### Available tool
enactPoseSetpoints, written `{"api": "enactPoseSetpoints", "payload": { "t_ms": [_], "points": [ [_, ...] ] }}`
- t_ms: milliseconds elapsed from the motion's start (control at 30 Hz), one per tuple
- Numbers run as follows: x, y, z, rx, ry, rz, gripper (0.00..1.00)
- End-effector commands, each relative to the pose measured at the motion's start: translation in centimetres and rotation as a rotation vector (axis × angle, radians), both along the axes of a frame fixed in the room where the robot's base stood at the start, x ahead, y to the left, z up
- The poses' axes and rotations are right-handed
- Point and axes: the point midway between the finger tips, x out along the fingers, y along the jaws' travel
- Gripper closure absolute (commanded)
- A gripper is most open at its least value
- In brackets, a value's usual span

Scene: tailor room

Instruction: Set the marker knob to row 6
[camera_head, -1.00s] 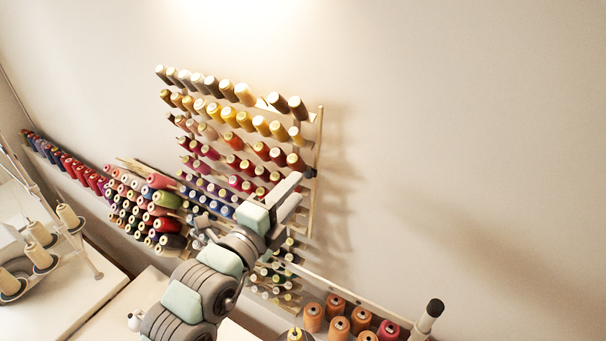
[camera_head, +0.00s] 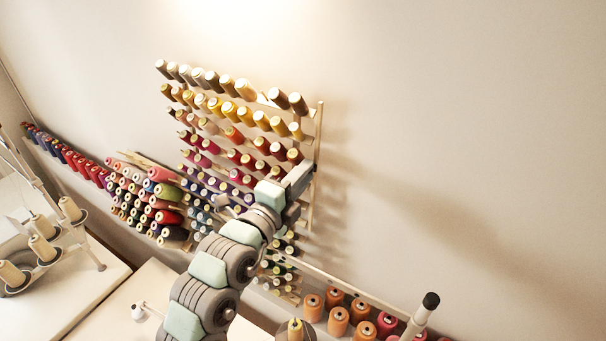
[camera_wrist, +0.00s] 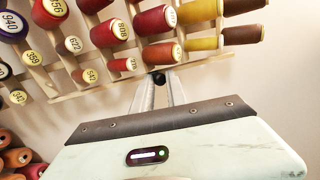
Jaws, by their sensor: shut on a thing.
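The marker knob (camera_wrist: 157,78) is a small dark knob on the wooden side rail of the thread rack (camera_head: 319,122). In the wrist view it sits between the tips of my gripper's two pale fingers (camera_wrist: 160,84), which are shut on it. In the head view my gripper (camera_head: 304,174) is at the rack's right upright, below the upper rows, and hides the knob. The rack holds rows of thread cones; red and yellow cones with numbered labels (camera_wrist: 154,20) lie just beyond the rail in the wrist view. I cannot tell exactly which row the knob is level with.
Orange and red spools (camera_head: 338,320) stand on a shelf below the rack. A black-capped white post (camera_head: 424,312) is at lower right. A stack of coloured spools (camera_head: 150,200) and a white table (camera_head: 70,297) are at left. The wall right of the rack is clear.

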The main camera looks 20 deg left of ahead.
Motion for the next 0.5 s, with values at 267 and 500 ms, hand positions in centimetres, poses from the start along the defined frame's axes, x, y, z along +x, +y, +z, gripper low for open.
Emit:
{"api": "enactPoseSetpoints", "payload": {
  "t_ms": [267,500],
  "points": [
    [-0.01,0.00,0.02,0.000,0.000,0.000,1.00],
    [-0.01,0.00,0.02,0.000,0.000,0.000,1.00]
  ]
}}
